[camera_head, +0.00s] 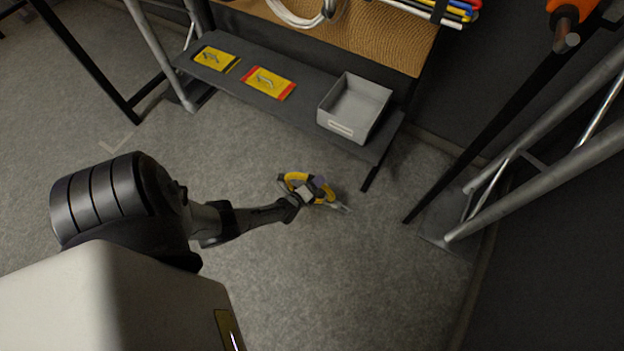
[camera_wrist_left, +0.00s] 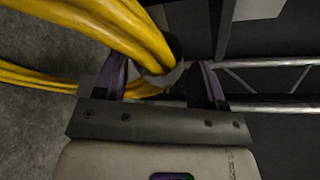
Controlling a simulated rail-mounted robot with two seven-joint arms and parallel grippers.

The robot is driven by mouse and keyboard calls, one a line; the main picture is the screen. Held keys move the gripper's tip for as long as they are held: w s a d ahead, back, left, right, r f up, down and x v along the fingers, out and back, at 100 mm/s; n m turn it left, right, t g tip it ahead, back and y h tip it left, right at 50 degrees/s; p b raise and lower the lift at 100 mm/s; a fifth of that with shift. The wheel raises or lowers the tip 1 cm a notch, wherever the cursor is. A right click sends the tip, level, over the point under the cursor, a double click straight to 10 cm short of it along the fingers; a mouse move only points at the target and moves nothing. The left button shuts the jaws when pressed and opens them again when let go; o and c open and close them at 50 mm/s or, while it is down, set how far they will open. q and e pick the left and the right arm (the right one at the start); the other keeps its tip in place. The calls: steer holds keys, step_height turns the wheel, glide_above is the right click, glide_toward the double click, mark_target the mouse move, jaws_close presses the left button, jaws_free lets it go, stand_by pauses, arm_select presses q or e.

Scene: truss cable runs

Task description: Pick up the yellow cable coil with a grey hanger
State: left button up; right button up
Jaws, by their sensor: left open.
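The yellow cable coil (camera_head: 296,178) shows near the middle of the head view, partly covered by my left gripper (camera_head: 318,188). In the left wrist view, its thick yellow strands (camera_wrist_left: 125,28) cross the upper left, with more strands running off to the left. A grey piece (camera_wrist_left: 163,77), which looks like the coil's hanger, lies between the two fingers of my left gripper (camera_wrist_left: 162,82). The fingers are open, one on each side of it, and contact cannot be made out. My right gripper is out of view.
A dark low shelf (camera_head: 300,112) behind the coil holds a grey bin (camera_head: 378,92) and two yellow cards (camera_head: 268,83). Grey truss legs (camera_head: 540,165) stand at the right. White cable loops (camera_head: 298,14) hang at the top. Carpet is clear around the coil.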

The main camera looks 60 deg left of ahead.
arm_select(q)
steer(key=shift+w+a, duration=0.15)
steer(key=shift+w, duration=0.4)
steer(key=shift+s, duration=0.1)
steer(key=shift+f, duration=0.1)
jaws_close()
